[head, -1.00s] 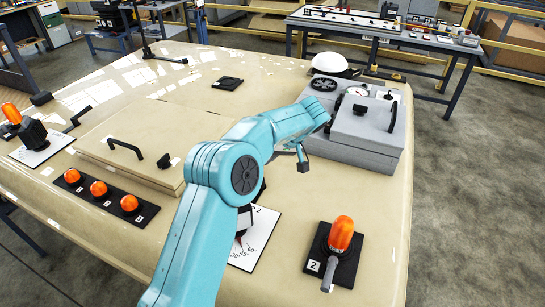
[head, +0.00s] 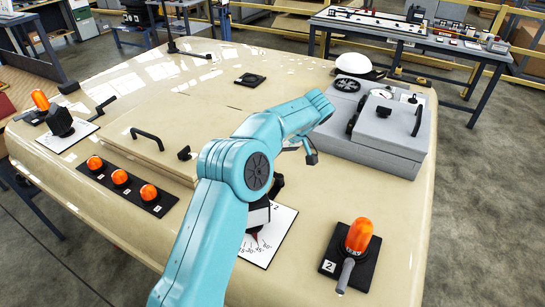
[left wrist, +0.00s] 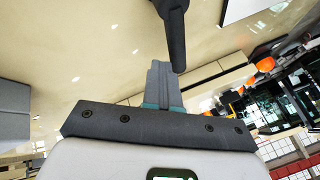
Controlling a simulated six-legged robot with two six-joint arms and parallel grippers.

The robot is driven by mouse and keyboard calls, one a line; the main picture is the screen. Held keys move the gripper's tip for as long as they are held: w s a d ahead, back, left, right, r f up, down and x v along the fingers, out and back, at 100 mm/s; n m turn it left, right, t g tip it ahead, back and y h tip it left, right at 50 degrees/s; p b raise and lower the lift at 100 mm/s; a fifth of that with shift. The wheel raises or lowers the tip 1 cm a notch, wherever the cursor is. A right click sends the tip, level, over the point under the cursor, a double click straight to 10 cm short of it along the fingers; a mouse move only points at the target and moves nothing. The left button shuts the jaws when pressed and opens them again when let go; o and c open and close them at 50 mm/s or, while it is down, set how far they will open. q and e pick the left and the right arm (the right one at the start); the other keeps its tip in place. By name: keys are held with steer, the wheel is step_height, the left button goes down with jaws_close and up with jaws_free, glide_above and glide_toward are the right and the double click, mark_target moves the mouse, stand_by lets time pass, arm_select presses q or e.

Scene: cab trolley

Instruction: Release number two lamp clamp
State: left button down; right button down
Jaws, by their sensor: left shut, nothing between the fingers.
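The number two lamp (head: 358,236) is orange and stands on a black base plate (head: 365,266) marked 2 at the near right. A grey clamp lever (head: 345,274) juts from its front toward me. My teal left arm rises from the bottom and reaches over the panel, to the left of this lamp. Its forearm largely hides the gripper in the head view. In the left wrist view my left gripper (left wrist: 160,68) is shut and empty; a dark rod (left wrist: 173,35) shows close to its fingertips, contact unclear. My right gripper is not in view.
A black bracket on a white scale plate (head: 278,228) is partly behind my arm. A grey box (head: 385,135) with a gauge and a white hard hat (head: 354,63) stand farther back. Three orange lamps (head: 120,177) and a hatch (head: 160,148) lie left. Bare panel surrounds the number two lamp.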

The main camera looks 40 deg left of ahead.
arm_select(q)
steer(key=shift+s+a, duration=0.15)
steer(key=shift+s, duration=0.2)
steer(key=shift+r, duration=0.1)
stand_by(0.5)
steer(key=shift+w+d+r, duration=0.2)
steer(key=shift+d+r, duration=0.05)
steer(key=shift+r, duration=0.1)
steer(key=p+v, duration=0.9)
steer(key=v, duration=0.6)
steer(key=shift+s+r, duration=0.1)
